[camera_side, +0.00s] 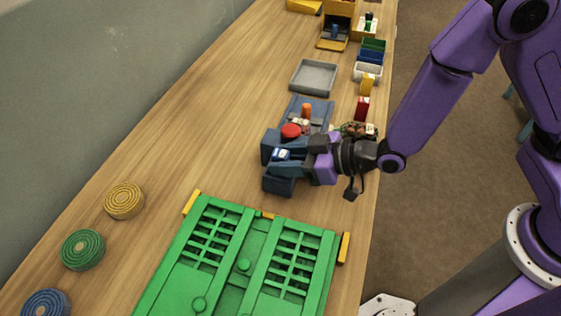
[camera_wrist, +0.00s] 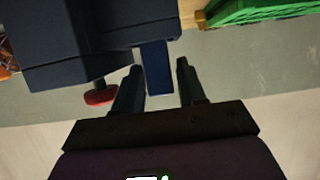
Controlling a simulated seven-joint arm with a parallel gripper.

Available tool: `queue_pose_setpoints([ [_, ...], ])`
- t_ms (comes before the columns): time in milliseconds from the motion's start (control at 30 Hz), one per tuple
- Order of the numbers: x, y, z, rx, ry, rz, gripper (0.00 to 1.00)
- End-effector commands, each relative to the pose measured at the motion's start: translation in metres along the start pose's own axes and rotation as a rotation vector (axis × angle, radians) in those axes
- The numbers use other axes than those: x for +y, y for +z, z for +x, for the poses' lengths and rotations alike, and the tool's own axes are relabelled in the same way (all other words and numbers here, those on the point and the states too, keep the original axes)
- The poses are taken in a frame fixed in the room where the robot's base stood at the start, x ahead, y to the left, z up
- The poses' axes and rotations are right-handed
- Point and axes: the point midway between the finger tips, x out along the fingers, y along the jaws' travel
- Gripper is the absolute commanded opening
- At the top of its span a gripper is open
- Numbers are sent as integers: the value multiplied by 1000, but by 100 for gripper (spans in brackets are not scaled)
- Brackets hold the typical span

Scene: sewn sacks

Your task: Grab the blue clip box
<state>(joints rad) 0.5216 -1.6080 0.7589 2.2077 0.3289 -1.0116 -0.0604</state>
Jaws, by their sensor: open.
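A small blue box with a white patch on top, which looks like the blue clip box (camera_side: 281,154), sits at the left end of a dark blue machine (camera_side: 318,108) with a red knob (camera_side: 291,130). In the wrist view a blue block (camera_wrist: 155,68), likely the same box, projects from the dark machine body (camera_wrist: 85,40), and the red knob (camera_wrist: 100,95) shows to its left. My gripper (camera_side: 280,172) is open beside the machine's near end. In the wrist view its fingertips (camera_wrist: 157,72) stand either side of the blue block. Whether they touch it, I cannot tell.
A green panel (camera_side: 244,264) with yellow corners lies in front. Webbing rolls in yellow (camera_side: 124,201), green (camera_side: 83,250) and blue (camera_side: 46,304) lie left. A grey tray (camera_side: 314,78) and small bins (camera_side: 368,72) stand behind. The left middle of the table is clear.

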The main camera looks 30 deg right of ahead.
Motion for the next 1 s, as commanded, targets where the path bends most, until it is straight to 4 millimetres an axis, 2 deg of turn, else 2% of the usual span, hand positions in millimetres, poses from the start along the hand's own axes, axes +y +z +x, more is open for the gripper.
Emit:
queue_pose_setpoints([
  [200,0,0,21,0,0,-1,40],
  [500,0,0,24,0,0,-1,40],
  [567,0,0,24,0,0,-1,21],
  [600,0,0,24,0,0,-1,8],
  [633,0,0,24,0,0,-1,2],
  [1000,0,-2,23,1,0,0,2],
])
